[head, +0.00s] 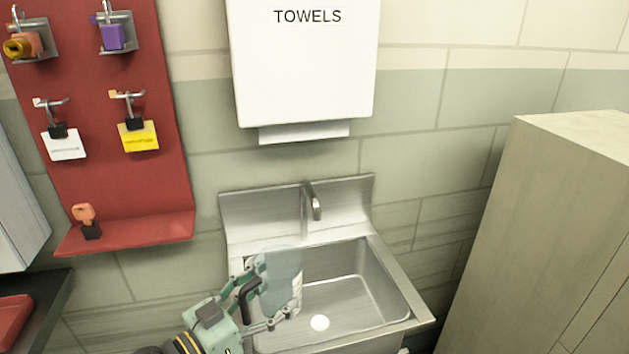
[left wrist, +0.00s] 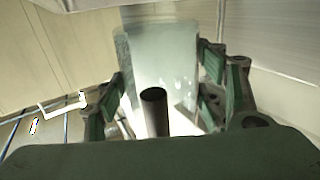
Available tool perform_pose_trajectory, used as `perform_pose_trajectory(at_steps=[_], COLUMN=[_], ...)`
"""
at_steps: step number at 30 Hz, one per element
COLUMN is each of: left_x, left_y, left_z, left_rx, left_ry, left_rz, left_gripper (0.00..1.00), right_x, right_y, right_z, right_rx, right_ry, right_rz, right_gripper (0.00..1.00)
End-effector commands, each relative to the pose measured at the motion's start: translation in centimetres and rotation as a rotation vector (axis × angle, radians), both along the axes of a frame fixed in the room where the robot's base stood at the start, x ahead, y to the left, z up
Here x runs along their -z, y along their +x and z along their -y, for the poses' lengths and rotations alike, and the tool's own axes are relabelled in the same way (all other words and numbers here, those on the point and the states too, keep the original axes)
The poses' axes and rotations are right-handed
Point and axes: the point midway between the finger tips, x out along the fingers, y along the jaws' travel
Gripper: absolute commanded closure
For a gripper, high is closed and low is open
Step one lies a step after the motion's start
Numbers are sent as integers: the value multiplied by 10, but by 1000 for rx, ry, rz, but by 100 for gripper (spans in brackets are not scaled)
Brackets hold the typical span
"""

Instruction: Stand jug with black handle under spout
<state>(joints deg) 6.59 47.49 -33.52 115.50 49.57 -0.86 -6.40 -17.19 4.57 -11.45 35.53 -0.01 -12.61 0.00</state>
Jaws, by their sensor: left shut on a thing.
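The jug (head: 281,277) is clear and pale, with a black handle (head: 248,298) on its left side. My left gripper (head: 268,292) is shut on the jug and holds it over the left part of the steel sink (head: 352,290). The jug looks roughly upright. The spout (head: 315,203) stands on the sink's back ledge, above and to the right of the jug. In the left wrist view the jug (left wrist: 165,55) sits between the green fingers, with its black handle (left wrist: 154,112) towards the camera. I cannot tell whether the jug touches the sink. My right gripper is not in view.
A white towel dispenser (head: 303,75) hangs on the wall above the sink. A red board (head: 115,190) with hooks, locks and tags is at the left. A tall beige cabinet (head: 545,230) stands close on the right. The sink's right side is clear.

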Motion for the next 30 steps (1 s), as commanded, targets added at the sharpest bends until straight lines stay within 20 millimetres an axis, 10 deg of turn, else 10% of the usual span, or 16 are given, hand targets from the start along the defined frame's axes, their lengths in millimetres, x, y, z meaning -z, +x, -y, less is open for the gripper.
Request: perform_pose_trajectory(at_steps=[14,30], left_x=[-10,6], left_y=[-71,-145], left_z=[40,-61], left_rx=[-130,-653], left_ry=[-14,2], left_rz=[-8,-5], left_gripper=[69,69], right_x=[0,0], right_y=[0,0], right_z=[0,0], right_rx=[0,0], right_ry=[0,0], right_rz=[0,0], right_gripper=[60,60])
